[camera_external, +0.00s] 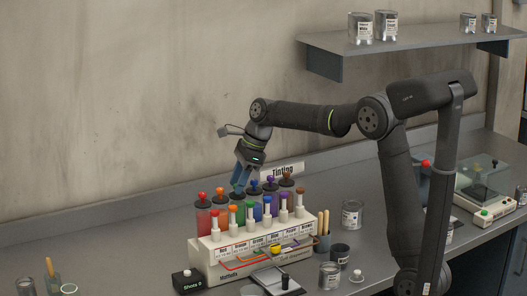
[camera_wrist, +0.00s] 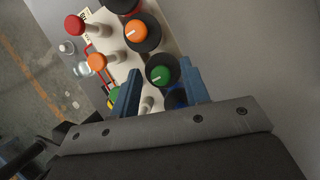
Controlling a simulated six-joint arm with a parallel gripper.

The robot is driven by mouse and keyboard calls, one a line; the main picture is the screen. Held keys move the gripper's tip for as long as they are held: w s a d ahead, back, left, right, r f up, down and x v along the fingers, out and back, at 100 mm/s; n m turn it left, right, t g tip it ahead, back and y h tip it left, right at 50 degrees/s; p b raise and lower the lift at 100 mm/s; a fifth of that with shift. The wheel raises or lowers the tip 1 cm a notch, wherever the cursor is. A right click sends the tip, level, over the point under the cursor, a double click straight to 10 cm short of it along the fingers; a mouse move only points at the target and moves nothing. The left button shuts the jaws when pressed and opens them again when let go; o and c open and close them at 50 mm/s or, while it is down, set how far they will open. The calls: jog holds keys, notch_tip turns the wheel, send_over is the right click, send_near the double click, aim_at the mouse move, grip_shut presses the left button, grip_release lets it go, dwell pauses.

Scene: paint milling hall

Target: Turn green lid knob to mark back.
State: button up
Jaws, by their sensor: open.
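The green lid knob (camera_wrist: 160,75) sits on a round black lid in the wrist view and carries a short white mark line, tilted and pointing mostly towards the picture's left. My gripper (camera_wrist: 161,68) is open, with one blue finger on each side of the green knob and lid. I cannot tell whether the fingers touch it or how high above it they are. In the external view my gripper (camera_external: 239,188) points down over the back row of canisters. It hides the green knob there.
An orange lid knob (camera_wrist: 135,31) is beside the green one, and a blue one is partly hidden by my finger. A front row of coloured plungers, with red (camera_external: 214,214) at its left end, stands close on the white dispenser (camera_external: 200,258). The wall is behind.

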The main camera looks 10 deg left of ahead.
grip_shut()
